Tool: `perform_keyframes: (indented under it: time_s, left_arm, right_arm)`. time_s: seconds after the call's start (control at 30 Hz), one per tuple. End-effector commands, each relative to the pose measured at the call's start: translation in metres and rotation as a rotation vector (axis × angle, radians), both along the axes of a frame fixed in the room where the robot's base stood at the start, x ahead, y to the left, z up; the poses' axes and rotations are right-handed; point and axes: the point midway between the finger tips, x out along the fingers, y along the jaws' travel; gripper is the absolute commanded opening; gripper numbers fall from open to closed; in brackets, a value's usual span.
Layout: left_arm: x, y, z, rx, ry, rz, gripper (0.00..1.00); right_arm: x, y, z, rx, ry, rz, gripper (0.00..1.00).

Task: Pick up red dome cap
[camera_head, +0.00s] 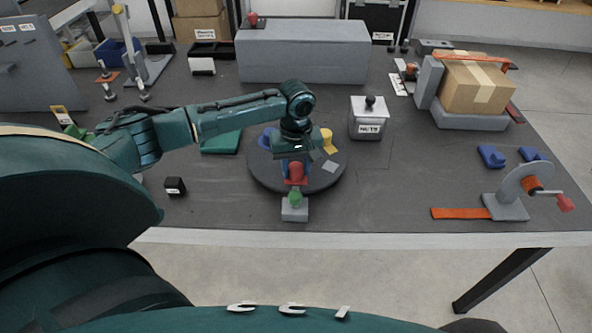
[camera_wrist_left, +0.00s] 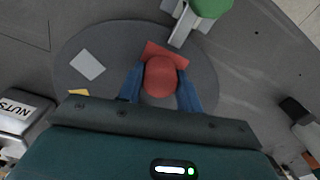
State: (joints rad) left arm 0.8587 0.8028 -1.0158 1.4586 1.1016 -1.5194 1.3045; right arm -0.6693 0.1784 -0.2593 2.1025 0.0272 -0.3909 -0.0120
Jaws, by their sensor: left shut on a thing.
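The red dome cap (camera_head: 296,170) is at the front part of the dark round turntable (camera_head: 262,178) in the head view. In the left wrist view the red dome cap (camera_wrist_left: 160,78) sits between the two blue fingers. My left gripper (camera_head: 295,168) points down at it and is shut on it; the fingers (camera_wrist_left: 160,88) touch its sides. A flat red piece shows just beyond the dome in the wrist view. I cannot tell whether the cap is clear of the turntable. My right gripper is not in view.
A grey block with a green knob (camera_head: 295,199) stands just in front of the turntable. A blue piece and a yellow piece (camera_head: 327,138) lie on the turntable. A NUTS box (camera_head: 369,120) stands to the right. Free table lies right of the turntable.

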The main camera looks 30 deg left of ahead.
Motion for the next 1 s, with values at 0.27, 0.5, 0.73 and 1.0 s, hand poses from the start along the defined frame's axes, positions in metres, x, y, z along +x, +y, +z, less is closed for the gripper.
perform_keyframes:
  time_s: [0.27, 0.5, 0.73, 1.0]
  left_arm:
    - [0.000, 0.000, 0.000, 0.000, 0.000, 0.000, 0.13]
    - [0.001, 0.000, 0.022, -0.001, -0.003, 0.000, 0.13]
    - [0.001, 0.000, 0.069, -0.001, -0.004, 0.001, 0.13]
    - [0.000, 0.000, 0.098, -0.001, 0.001, -0.007, 0.13]
  right_arm:
    - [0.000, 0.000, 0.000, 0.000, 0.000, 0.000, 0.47]
    - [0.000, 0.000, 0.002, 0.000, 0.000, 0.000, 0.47]
    - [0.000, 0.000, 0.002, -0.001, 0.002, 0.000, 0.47]
    - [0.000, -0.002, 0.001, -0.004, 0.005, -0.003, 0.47]
